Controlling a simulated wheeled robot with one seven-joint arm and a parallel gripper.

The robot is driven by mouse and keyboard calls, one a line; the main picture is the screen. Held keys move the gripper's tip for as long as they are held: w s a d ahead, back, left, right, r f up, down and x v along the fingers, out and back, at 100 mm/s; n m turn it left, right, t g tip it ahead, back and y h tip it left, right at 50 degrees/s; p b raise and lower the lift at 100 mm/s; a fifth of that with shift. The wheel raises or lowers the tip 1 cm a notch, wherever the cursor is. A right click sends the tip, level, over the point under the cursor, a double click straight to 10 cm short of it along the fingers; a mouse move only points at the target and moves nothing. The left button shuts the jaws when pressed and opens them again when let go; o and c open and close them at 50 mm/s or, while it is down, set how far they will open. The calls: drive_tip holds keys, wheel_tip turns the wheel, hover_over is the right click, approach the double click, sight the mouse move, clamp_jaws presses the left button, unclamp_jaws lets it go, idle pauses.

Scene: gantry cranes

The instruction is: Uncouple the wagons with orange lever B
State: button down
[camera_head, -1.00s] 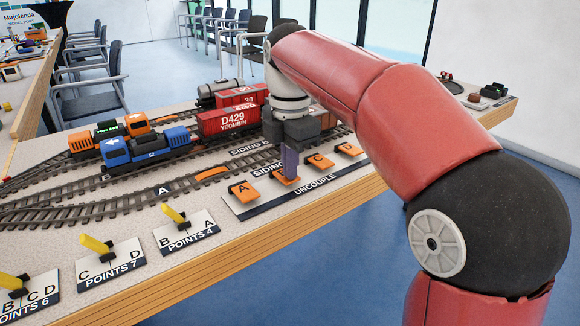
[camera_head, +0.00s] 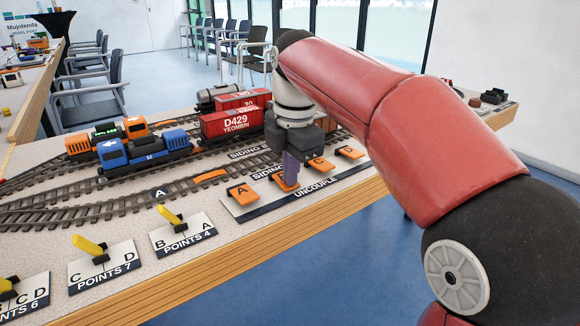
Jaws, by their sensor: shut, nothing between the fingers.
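Orange lever B (camera_head: 279,181) is on the white UNCOUPLE panel (camera_head: 255,208) near the table's front edge, between orange lever A (camera_head: 243,192) and orange lever C (camera_head: 320,163). Its letter is hidden behind my gripper (camera_head: 290,182). My gripper points down with its purple fingers shut and empty, their tips at lever B. I cannot tell whether they touch it. Red wagons (camera_head: 231,122) stand on the track behind my gripper, with a blue locomotive (camera_head: 145,150) to their left. The couplings are too small or hidden to make out.
Orange lever D (camera_head: 350,152) is at the panel's right end. Yellow point levers (camera_head: 168,214) stand on panels to the left. Tracks run just behind the panels. The blue floor in front of the table is clear.

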drive_tip(key=shift+r, duration=0.15)
drive_tip(key=shift+r+p, duration=0.7)
drive_tip(key=shift+p, duration=0.2)
drive_tip(key=shift+r, duration=0.1)
